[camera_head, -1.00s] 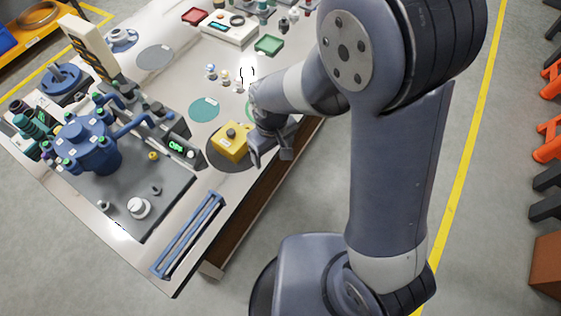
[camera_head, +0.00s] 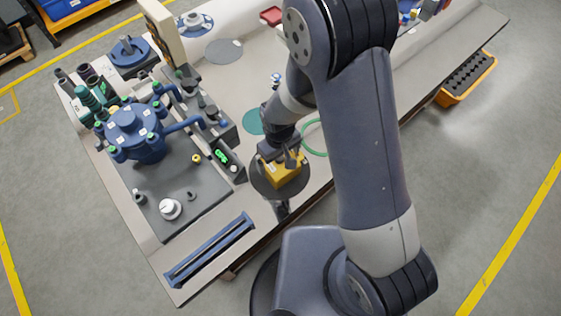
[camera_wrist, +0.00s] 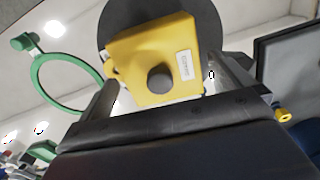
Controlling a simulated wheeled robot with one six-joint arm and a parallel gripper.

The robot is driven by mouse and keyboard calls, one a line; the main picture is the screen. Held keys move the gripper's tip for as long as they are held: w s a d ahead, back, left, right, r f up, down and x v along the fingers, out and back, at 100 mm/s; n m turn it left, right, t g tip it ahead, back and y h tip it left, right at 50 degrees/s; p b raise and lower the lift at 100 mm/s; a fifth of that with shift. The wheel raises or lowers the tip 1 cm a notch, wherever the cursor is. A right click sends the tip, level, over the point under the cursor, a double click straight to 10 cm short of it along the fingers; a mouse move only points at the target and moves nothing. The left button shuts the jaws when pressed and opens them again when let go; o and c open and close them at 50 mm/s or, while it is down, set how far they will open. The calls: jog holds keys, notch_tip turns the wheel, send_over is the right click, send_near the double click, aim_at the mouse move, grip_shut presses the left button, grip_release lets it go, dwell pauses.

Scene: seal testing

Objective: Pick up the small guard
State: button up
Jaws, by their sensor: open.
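A yellow box (camera_head: 281,172), which may be the small guard, sits on a dark round disc (camera_head: 262,186) near the table's front edge. In the wrist view, the yellow box (camera_wrist: 155,62) has a dark round knob and a white label too small to read. My gripper (camera_head: 284,157) is right at the box, with its wrist hiding part of it. In the wrist view, my gripper (camera_wrist: 172,85) is open, one finger on each side of the box. I cannot tell whether the fingers touch it.
A green ring (camera_head: 314,137) lies right of the box. A small device with a green display (camera_head: 227,160) and a blue multi-port vessel (camera_head: 136,132) stand left. A blue slotted rail (camera_head: 210,250) lies at the front edge. A teal disc (camera_head: 253,121) lies behind.

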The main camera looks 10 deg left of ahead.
jog(key=c, duration=1)
jog(key=shift+o, duration=0.2)
jog(key=shift+r, duration=0.1)
